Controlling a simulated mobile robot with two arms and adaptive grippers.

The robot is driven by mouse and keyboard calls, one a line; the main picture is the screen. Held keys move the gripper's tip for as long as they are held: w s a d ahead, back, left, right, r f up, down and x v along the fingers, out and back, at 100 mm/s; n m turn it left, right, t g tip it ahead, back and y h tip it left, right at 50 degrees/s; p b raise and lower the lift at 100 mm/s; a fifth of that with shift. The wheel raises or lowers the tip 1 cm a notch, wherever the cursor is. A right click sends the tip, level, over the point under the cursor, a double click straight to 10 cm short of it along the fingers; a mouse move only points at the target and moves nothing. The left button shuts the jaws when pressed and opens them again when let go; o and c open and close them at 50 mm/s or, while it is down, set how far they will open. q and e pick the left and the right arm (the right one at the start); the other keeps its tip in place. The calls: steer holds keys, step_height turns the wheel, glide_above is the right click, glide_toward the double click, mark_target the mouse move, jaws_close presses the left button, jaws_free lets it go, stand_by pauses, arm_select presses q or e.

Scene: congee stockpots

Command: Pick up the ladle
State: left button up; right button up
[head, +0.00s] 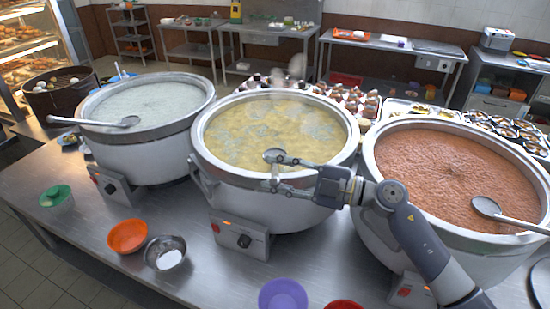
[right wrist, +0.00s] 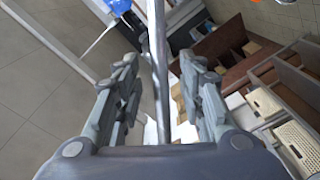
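Three ladles show in the head view. One ladle (head: 274,155) has its bowl over the middle pot (head: 203,150) of pale yellow congee; its handle is largely hidden by my right gripper. A second ladle (head: 95,122) lies across the left pot (head: 150,150). A third ladle (head: 486,206) rests in the right pot (head: 372,165) of reddish-brown congee. My right gripper (head: 277,174) is at the front of the middle pot, beside that ladle. In the right wrist view its fingers (right wrist: 160,95) are apart, with a grey rod (right wrist: 157,60), likely the handle, between them. My left gripper is out of view.
The pot rims are close together.

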steer(key=shift+w+a, duration=0.2)
steer(key=shift+a, duration=0.3)
steer(key=shift+f, duration=0.1)
steer(key=shift+d, duration=0.1)
jaws_close()
